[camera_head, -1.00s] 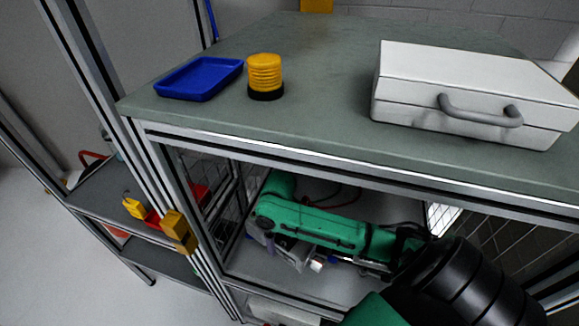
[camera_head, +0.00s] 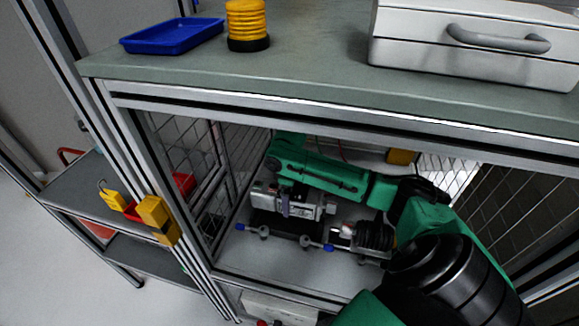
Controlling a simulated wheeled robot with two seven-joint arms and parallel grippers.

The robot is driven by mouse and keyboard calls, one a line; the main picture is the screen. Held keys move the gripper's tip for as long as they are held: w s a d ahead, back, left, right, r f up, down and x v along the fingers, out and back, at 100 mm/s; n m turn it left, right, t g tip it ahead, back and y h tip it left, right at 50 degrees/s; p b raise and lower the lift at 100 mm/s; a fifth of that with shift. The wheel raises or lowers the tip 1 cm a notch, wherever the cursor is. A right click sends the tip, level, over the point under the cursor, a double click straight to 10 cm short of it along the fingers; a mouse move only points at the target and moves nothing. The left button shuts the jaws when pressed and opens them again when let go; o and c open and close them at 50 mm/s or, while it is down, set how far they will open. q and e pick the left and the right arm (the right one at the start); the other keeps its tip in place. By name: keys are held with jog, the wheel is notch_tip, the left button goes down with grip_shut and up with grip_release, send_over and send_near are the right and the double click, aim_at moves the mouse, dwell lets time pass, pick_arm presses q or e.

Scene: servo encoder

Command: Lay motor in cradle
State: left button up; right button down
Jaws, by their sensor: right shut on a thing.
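My right arm reaches from the lower right into the bay under the worktop. Its right gripper (camera_head: 286,206), small and partly hidden below the green wrist links, is shut on the motor (camera_head: 308,209), a silver-grey body lying roughly level. A dark block that looks like the cradle (camera_head: 296,227) is directly below the motor. I cannot tell whether the motor touches it or hangs just above. My left gripper is not in view.
Blue-ended clamps (camera_head: 328,247) and a black ribbed part (camera_head: 374,236) sit near the motor. The worktop edge (camera_head: 340,113) overhangs the bay, and mesh (camera_head: 190,150) closes its left side. A white case (camera_head: 470,50), a blue tray (camera_head: 172,36) and a yellow beacon (camera_head: 247,22) stand on top.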

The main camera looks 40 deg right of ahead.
aim_at(290, 223)
notch_tip(290, 223, down, 9)
jog(key=shift+r+b, duration=0.1)
jog(key=shift+b, duration=0.2)
grip_release()
jog(key=shift+f, duration=0.2)
jog(key=shift+s+r, duration=0.1)
notch_tip(290, 223, up, 12)
jog(key=shift+a+r+p, duration=0.1)
jog(key=shift+p, duration=0.35)
